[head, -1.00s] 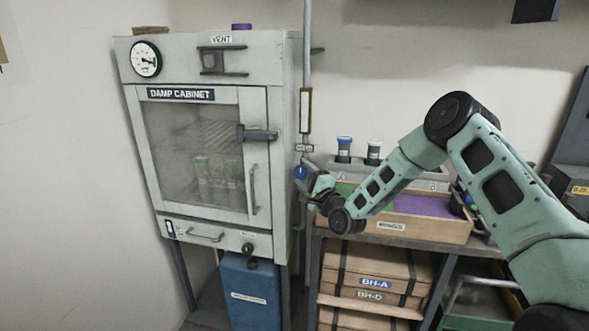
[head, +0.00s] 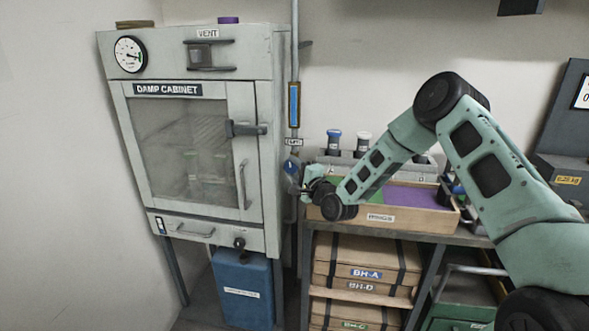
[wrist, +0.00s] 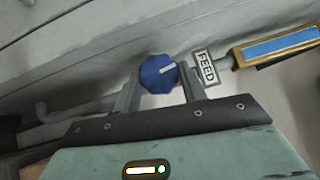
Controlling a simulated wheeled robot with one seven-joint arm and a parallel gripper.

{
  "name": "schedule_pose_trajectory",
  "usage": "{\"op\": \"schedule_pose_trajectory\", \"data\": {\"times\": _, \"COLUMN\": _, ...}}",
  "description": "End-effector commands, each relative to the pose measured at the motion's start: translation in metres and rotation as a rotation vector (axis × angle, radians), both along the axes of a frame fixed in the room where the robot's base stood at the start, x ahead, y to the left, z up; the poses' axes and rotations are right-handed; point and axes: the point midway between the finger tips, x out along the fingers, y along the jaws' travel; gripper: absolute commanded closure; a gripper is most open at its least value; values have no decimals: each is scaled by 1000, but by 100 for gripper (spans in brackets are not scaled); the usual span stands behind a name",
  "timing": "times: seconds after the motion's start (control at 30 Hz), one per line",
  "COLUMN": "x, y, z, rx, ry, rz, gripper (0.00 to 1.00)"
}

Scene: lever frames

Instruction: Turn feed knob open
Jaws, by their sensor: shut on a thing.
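The feed knob is blue and faceted; it shows in the wrist view (wrist: 156,78) and in the head view (head: 291,166), on the pipe right of the damp cabinet. A white pointer line on it points right, toward the FEED label (wrist: 206,67) in the wrist view. My gripper (wrist: 161,84) has one finger on each side of the knob and is shut on it. In the head view my gripper (head: 304,184) partly covers the knob's surroundings. The sight glass (head: 294,104) above the knob shows blue inside a brass frame.
The damp cabinet (head: 180,90) stands close on the left, its door shut. A wooden tray (head: 385,216) and upright tubes (head: 333,142) sit on the bench to the right. A blue container (head: 243,288) stands below the cabinet.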

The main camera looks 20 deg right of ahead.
Motion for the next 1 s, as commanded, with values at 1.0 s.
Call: {"op": "schedule_pose_trajectory", "data": {"times": 1.0, "x": 1, "y": 4, "z": 11, "rx": -693, "ry": 461, "rz": 2, "gripper": 81}}
